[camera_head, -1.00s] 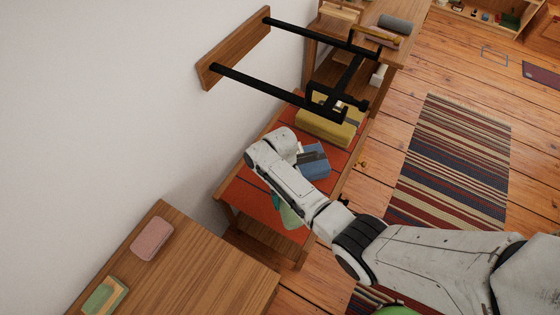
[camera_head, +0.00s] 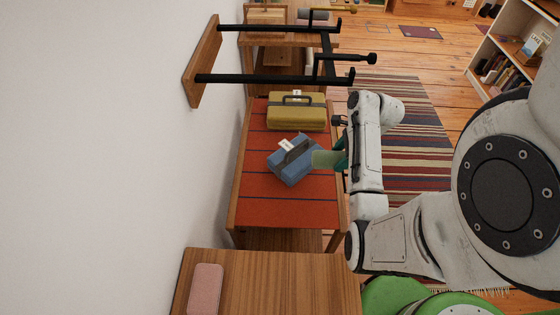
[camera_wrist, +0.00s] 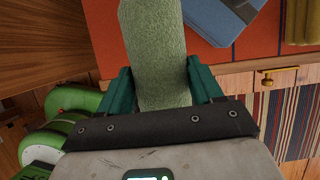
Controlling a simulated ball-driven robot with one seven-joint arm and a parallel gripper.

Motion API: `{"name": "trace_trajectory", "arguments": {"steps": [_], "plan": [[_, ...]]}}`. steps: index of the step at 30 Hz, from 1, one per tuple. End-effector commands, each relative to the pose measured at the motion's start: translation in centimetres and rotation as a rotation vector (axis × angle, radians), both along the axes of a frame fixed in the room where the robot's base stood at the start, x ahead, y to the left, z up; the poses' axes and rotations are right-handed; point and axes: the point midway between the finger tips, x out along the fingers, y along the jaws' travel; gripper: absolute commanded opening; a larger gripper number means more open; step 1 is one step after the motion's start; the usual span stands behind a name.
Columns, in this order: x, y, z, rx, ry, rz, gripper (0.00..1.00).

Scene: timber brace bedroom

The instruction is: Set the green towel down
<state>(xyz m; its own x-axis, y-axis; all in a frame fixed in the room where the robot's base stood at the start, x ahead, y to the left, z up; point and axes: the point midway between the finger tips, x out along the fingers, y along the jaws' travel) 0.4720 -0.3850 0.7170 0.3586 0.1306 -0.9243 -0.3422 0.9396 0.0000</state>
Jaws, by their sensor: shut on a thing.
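The green towel (camera_head: 326,159) is a pale green folded piece in my gripper (camera_head: 341,157), at the right edge of a bench with a red striped cover (camera_head: 262,211). In the wrist view the towel (camera_wrist: 157,45) runs from between the two dark green fingers (camera_wrist: 160,88) to the top of the picture. My gripper is shut on it. The towel overlaps the red cover in both views; I cannot tell its height above it. My arm stands on the right of the bench.
A blue case (camera_head: 291,160) with a white tag lies on the cover, just left of the towel. A yellow case (camera_head: 296,111) stands behind it. The front of the cover is clear. A black wall rack (camera_head: 265,79) juts out above. A wooden table (camera_head: 270,285) with a pink item (camera_head: 205,289) is nearest.

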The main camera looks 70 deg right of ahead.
Motion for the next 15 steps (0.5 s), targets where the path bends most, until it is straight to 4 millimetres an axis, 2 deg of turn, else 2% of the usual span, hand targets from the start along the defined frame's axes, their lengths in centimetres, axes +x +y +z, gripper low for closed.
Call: {"name": "trace_trajectory", "arguments": {"steps": [5, 14, 15], "plan": [[1.1, 1.7, -1.0, 0.002, 0.002, -0.014, 0.32], [5.7, 6.7, -4.1, 0.003, 0.002, -0.011, 0.32], [6.2, 7.1, -4.8, 0.003, 0.002, -0.012, 0.32]]}}
